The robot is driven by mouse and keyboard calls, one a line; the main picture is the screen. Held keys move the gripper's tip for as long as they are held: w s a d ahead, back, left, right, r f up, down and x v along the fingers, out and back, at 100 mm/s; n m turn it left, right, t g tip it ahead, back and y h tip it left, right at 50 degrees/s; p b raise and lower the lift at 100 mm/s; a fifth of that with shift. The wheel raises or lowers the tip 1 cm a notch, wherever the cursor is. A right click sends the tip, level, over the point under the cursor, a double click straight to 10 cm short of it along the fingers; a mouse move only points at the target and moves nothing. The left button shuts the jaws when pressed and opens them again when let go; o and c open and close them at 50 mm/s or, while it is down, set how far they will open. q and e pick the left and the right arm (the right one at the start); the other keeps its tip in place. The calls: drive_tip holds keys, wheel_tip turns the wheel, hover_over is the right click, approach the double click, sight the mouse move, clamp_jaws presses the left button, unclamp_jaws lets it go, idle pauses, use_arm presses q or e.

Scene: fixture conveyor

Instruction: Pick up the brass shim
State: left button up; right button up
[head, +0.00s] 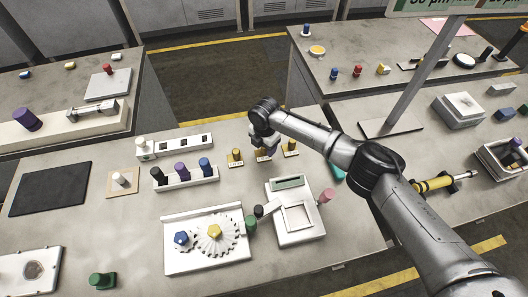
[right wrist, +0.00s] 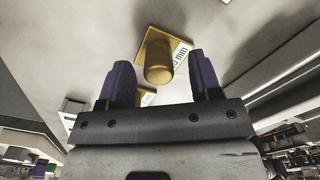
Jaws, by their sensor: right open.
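Three small brass shims with round knobs and white label strips stand on the bench: a left one (head: 235,157), a middle one (head: 261,157) partly hidden by my gripper, and a right one (head: 290,147). My right gripper (head: 265,151) is open and low over the middle of this row. In the right wrist view, one brass shim (right wrist: 158,62) with a printed label shows between and just beyond the two purple fingers (right wrist: 160,75); nothing is held. Another brass piece is mostly hidden behind the gripper body. My left gripper is out of view.
A white block with dark and purple knobs (head: 186,180) stands left of the shims. A gear plate (head: 175,260) and a white framed fixture (head: 280,232) stand in front. A sign post (head: 425,80) rises at the right. A black mat (head: 50,188) lies far left.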

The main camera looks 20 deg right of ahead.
drive_tip(key=shift+f, duration=0.65)
drive_tip(key=c, duration=1)
